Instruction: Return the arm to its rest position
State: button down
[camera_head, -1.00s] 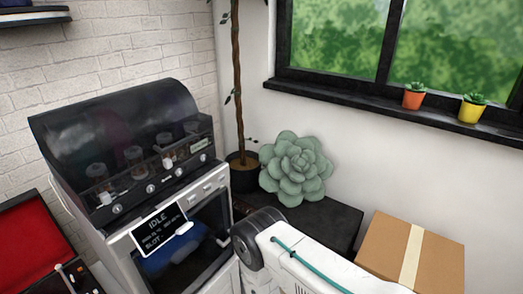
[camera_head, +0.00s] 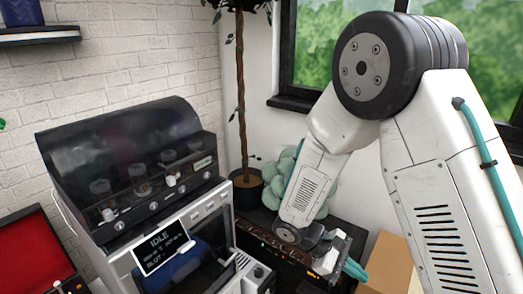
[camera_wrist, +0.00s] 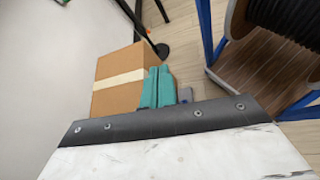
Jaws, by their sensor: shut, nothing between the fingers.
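My arm is raised and bent across the right half of the head view, with its elbow high in front of the window. The forearm slopes down to my gripper (camera_head: 355,270), whose teal fingers show in front of the dark low unit. In the wrist view my gripper (camera_wrist: 157,87) has its two teal fingers side by side, shut with nothing between them. Behind the fingers in that view is a cardboard box (camera_wrist: 118,72) with a pale tape strip.
A machine with a dark hood (camera_head: 120,150) and an "IDLE" screen (camera_head: 163,246) stands left of my gripper. A potted tree (camera_head: 241,100) and a green succulent cushion (camera_head: 283,172) are behind. A red-lined case (camera_head: 30,250) is at left. The wrist view shows a blue-framed spool rack (camera_wrist: 205,30).

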jog(key=s+d+r+m+t+y, duration=0.1)
jog(key=s+r+m+t+y, duration=0.2)
jog(key=s+r+m+y, duration=0.2)
jog(key=s+d+r+m+t+y, duration=0.2)
jog(key=s+r+m+y, duration=0.3)
jog(key=s+r, duration=0.6)
notch_tip(320, 180, up, 9)
jog(key=shift+s+f+t+y, duration=0.15)
jog(key=shift+s+t+y, duration=0.25)
jog(key=shift+t, duration=0.2)
